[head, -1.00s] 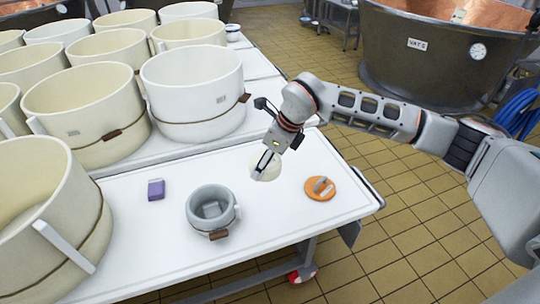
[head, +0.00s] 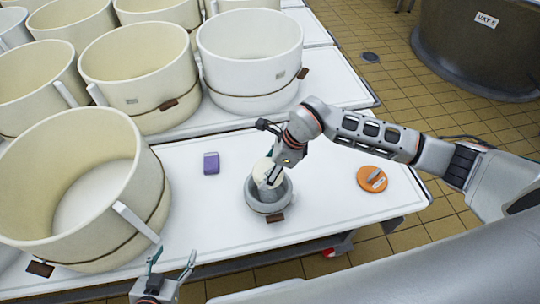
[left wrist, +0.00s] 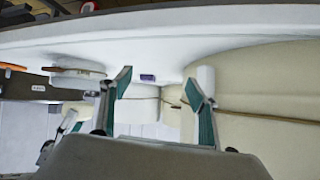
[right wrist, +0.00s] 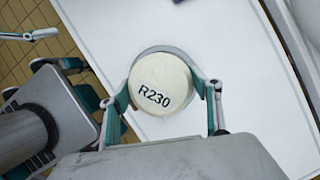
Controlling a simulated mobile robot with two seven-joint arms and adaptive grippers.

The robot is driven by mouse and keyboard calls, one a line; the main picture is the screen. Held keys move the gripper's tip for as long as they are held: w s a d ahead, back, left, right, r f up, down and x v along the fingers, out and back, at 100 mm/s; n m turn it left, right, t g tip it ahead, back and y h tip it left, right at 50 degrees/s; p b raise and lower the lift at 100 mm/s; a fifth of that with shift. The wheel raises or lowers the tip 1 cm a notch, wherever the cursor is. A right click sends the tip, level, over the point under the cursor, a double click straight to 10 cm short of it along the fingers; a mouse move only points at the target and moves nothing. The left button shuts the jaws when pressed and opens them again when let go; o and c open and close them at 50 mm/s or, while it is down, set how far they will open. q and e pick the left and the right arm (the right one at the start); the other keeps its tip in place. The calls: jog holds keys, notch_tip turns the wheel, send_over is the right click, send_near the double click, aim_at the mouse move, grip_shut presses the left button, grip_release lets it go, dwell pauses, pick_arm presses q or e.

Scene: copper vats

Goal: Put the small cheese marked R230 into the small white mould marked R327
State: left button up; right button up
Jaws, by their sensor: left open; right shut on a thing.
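The small cheese (right wrist: 160,82), a pale round disc with R230 on its top, is held between the fingers of my right gripper (right wrist: 168,95). In the head view the cheese (head: 266,171) is over the opening of the small mould (head: 268,205), a light grey round tub with a brown tag. In the right wrist view the mould's rim (right wrist: 166,49) shows behind the cheese, which hides most of it. I cannot tell how deep the cheese sits, and R327 is not readable. My left gripper (head: 173,258) is open and empty at the table's front edge.
A purple block (head: 211,163) lies left of the mould. An orange disc with a grey piece on it (head: 372,179) lies to the right on the white table (head: 330,215). Several large cream vats crowd the left and back. A dark vat (head: 475,55) stands behind on the tiled floor.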

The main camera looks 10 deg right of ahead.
jog(key=shift+s+f+b, duration=0.1)
jog(key=shift+f+b, duration=0.3)
jog(key=shift+f, duration=0.05)
jog(key=shift+f+b, duration=0.45)
jog(key=shift+f, duration=0.15)
pick_arm(q)
jog(key=f, duration=0.1)
jog(key=s+f, duration=0.1)
jog(key=f, duration=0.1)
jog(key=shift+s+b, duration=0.1)
jog(key=shift+b, duration=0.25)
pick_arm(e)
jog(key=shift+a+f, duration=0.1)
jog(key=shift+f, duration=0.3)
pick_arm(q)
jog(key=shift+w+a+f+b, duration=0.1)
jog(key=shift+w+b, duration=0.15)
jog(key=shift+b, duration=0.2)
pick_arm(e)
jog(key=shift+s+f, duration=0.1)
jog(key=shift+f, duration=0.55)
pick_arm(q)
jog(key=shift+w+a+r, duration=0.15)
jog(key=shift+w+r, duration=0.3)
jog(key=shift+r, duration=0.05)
pick_arm(e)
jog(key=shift+f, duration=0.2)
pick_arm(q)
jog(key=shift+s+f, duration=0.2)
jog(key=shift+f, duration=0.15)
